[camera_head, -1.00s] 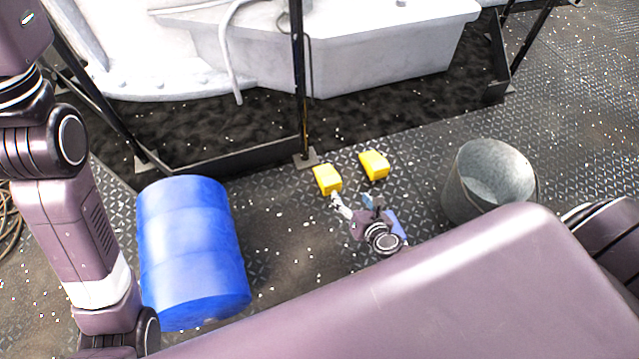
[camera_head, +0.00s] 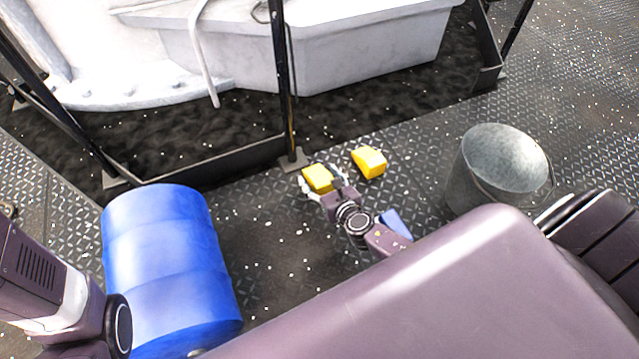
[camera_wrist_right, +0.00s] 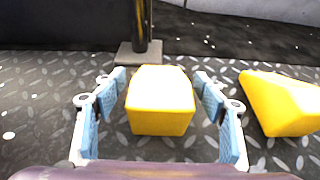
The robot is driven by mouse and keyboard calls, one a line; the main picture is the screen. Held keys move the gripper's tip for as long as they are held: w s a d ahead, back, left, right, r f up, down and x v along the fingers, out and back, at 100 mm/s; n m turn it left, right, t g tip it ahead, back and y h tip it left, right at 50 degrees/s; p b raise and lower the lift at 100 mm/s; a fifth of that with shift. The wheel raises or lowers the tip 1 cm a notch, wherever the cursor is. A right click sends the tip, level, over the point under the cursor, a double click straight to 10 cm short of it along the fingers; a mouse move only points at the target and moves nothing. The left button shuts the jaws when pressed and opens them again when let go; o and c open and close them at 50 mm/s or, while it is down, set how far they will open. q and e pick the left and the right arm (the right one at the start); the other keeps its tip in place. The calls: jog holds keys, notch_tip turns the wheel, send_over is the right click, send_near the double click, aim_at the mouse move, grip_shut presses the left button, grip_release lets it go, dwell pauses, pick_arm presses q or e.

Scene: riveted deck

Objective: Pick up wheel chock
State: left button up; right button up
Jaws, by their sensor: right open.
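Two yellow wheel chocks rest on the deck near the foot of a black post. The left chock (camera_head: 317,178) also shows in the right wrist view (camera_wrist_right: 160,101), between the blue-padded fingers of my right gripper (camera_wrist_right: 160,115). The fingers stand apart on both sides of it, with gaps. In the head view my right gripper (camera_head: 322,184) is at this chock and partly covers it. The right chock (camera_head: 369,162) lies outside the fingers; it also shows at the right of the wrist view (camera_wrist_right: 282,104). My left gripper is not in view.
A grey metal bucket (camera_head: 500,170) stands to the right of the chocks. The black post (camera_head: 284,90) rises just behind the left chock. A white machine (camera_head: 340,45) is behind the railing. The deck between barrel and chocks is open.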

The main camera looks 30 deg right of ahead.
jog(key=shift+x, duration=0.75)
jog(key=shift+c, duration=0.6)
jog(key=c, duration=1.3)
jog(key=shift+r, duration=0.15)
